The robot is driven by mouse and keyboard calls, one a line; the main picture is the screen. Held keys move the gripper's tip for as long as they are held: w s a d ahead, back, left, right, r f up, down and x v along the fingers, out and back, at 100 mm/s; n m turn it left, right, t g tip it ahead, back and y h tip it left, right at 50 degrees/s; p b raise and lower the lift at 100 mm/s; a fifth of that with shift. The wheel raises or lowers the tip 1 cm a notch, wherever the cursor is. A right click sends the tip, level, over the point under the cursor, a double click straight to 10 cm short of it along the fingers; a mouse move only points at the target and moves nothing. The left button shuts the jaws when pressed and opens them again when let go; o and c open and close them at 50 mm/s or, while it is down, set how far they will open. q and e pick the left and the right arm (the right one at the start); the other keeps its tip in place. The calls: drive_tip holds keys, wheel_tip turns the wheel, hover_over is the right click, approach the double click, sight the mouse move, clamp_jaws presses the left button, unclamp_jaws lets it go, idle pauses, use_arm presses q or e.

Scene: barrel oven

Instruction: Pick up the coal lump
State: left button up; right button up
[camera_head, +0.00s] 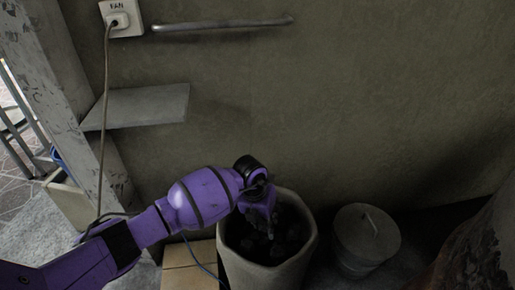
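Dark coal lumps (284,232) lie inside a tall pale bin (250,276) at the bottom middle of the head view. They are dim, and single lumps are hard to tell apart. My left arm comes in from the left, and my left gripper (268,226) points down into the mouth of the bin, over the coal. Its fingertips are dark and blend with the lumps, so I cannot tell whether it is open or shut, or whether it touches a lump. My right gripper is not in view.
A round grey lidded container (366,240) stands right of the bin. Tan blocks (190,266) sit left of it. A shelf (140,106), a metal rail (222,24) and a FAN socket (122,18) with a hanging cable are on the wall. A dark rough object (478,250) is at lower right.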

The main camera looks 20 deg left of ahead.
sight(264, 223)
use_arm(q)
drive_tip(key=shift+w+r, duration=0.1)
drive_tip(key=c, duration=0.6)
drive_tip(key=shift+o, duration=0.2)
drive_tip(key=shift+r, duration=0.65)
wheel_tip(264, 223, up, 3)
drive_tip(key=shift+f+p, duration=0.2)
drive_tip(key=shift+p, duration=0.6)
drive_tip(key=s+d+r+p, duration=0.1)
drive_tip(key=s+r+p, duration=0.5)
drive_tip(key=s, duration=0.8)
wheel_tip(264, 223, up, 3)
drive_tip(key=shift+f, duration=0.1)
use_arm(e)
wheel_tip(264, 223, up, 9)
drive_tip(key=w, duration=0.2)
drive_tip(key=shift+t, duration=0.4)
use_arm(q)
drive_tip(key=shift+s+d, duration=0.1)
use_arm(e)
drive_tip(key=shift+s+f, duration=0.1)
